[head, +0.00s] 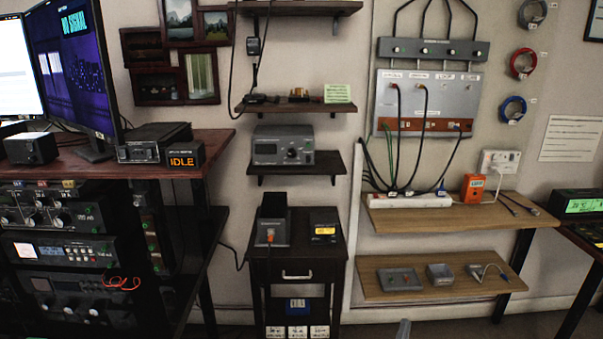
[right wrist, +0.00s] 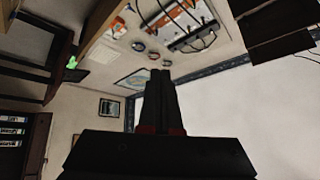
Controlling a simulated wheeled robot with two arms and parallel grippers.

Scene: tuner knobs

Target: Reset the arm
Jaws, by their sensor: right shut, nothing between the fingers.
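My left gripper is not in view.
Rack units with knobs (head: 62,250) stand at left under a desk with monitors (head: 72,70). A small dark cabinet (head: 299,268) stands in the middle. The lower wooden shelf (head: 350,289) and upper wooden shelf (head: 380,218) hang at right. Open floor lies in front.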

